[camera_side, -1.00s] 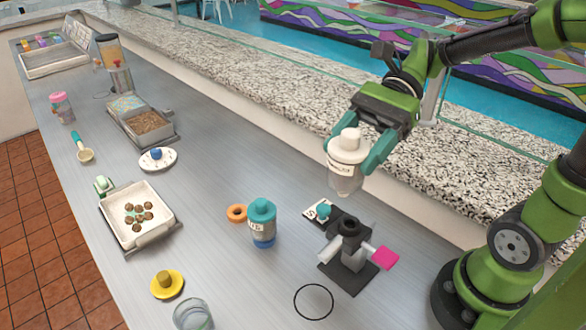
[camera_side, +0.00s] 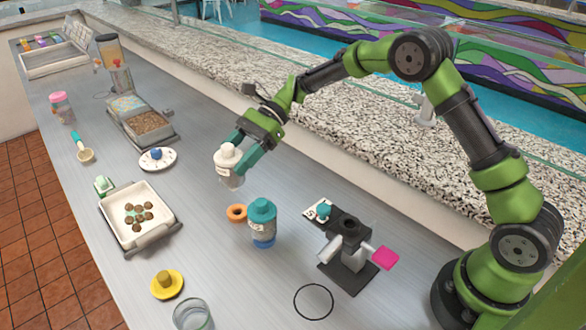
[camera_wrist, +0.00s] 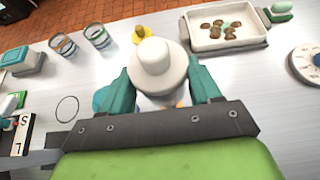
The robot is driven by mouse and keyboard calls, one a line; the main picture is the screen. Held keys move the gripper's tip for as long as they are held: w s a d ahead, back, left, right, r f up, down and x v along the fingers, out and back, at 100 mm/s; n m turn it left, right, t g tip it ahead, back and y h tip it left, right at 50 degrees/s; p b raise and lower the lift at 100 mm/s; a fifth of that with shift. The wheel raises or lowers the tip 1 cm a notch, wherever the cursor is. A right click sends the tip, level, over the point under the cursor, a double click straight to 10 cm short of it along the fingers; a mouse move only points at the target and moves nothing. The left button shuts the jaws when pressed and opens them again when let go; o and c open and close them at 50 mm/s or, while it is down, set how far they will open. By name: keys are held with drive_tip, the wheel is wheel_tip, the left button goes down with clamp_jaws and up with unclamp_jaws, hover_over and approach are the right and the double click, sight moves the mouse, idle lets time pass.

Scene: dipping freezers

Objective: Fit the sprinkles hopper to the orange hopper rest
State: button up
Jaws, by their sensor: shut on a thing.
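My gripper (camera_side: 233,163) is shut on a white-capped hopper (camera_side: 228,154) with a clear lower body. It holds the hopper upright above the counter, behind the orange hopper rest in the side view. The orange hopper rest (camera_side: 237,213) is a small ring lying flat and empty on the counter, left of a teal-capped bottle. In the wrist view the hopper's white cap (camera_wrist: 153,56) stands between both fingers of my gripper (camera_wrist: 162,86). The hopper's lower body is mostly hidden there, with a sliver of orange below it. I cannot read the hopper's label.
The teal-capped bottle (camera_side: 262,222) stands close beside the ring. A black stand (camera_side: 348,262) with a pink paddle (camera_side: 386,257) is to the right. A white tray of brown pieces (camera_side: 120,232), a yellow knobbed disc (camera_side: 166,284) and a glass (camera_side: 193,315) lie toward the front left.

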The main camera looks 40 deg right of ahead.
idle(0.3)
drive_tip(key=shift+f, duration=3.05)
drive_tip(key=shift+f, duration=1.3)
idle(2.2)
idle(0.6)
drive_tip(key=o, duration=1.3)
drive_tip(key=shift+r, duration=0.1)
drive_tip(key=shift+o, duration=0.2)
